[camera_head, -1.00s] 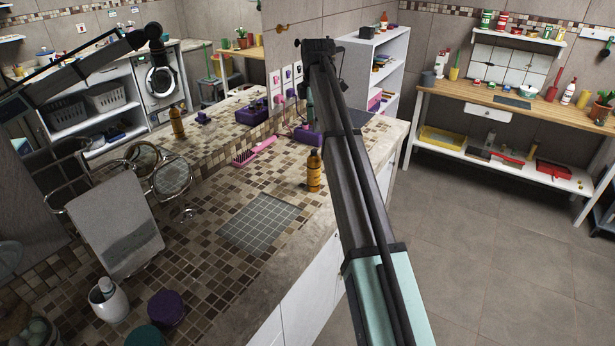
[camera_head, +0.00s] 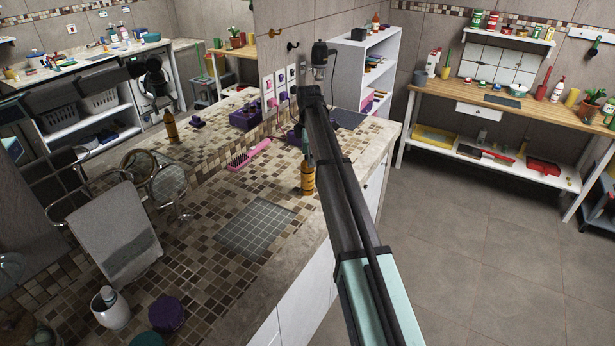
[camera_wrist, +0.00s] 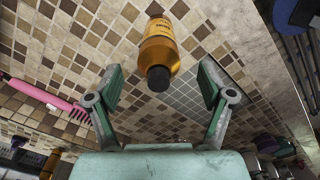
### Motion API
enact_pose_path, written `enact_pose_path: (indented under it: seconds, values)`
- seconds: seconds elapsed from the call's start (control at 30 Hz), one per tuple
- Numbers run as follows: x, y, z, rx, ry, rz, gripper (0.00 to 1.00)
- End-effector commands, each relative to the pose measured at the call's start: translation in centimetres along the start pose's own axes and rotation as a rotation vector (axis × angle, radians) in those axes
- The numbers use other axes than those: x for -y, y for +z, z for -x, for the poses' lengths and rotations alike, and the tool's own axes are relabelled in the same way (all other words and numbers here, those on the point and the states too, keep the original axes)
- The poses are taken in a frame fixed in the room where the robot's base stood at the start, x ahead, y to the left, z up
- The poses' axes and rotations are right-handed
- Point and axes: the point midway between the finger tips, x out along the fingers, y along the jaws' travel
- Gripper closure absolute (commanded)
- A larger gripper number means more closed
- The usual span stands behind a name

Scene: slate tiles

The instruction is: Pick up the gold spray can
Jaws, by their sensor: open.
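The gold spray can (camera_head: 308,178) stands upright on the mosaic-tiled counter, partly covered by my arm in the head view. It has a gold-orange body, and in the wrist view (camera_wrist: 160,48) its dark cap points toward the camera. My gripper (camera_wrist: 160,80) is open and empty, its two fingers spread to the left and right of the can's cap end in that view. I cannot tell whether the cap is between the fingertips or still beyond them. In the head view the fingers are mostly hidden behind my arm.
A grey grid tile panel (camera_head: 256,226) is in front-left. A mirror at the left repeats the can (camera_head: 170,127). A towel rack (camera_head: 115,230) stands left.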

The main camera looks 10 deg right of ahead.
Motion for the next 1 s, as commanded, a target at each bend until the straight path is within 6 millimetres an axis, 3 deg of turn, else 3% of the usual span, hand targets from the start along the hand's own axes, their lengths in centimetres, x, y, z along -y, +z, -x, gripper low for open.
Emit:
enact_pose_path:
  seconds: [0.5, 0.7, 0.73, 0.93, 1.0]
  values:
    - [-0.1, -0.3, -4.8, 0.0, 0.0, 0.0, 0.19]
    - [-0.1, -0.3, -5.1, 0.0, 0.0, 0.0, 0.19]
    - [-0.1, -0.3, -5.1, 0.0, 0.0, 0.0, 0.23]
    - [-0.1, -0.3, -5.0, 0.0, 0.0, 0.0, 0.94]
    - [-0.1, -0.3, -5.0, 0.0, 0.0, 0.0, 0.96]
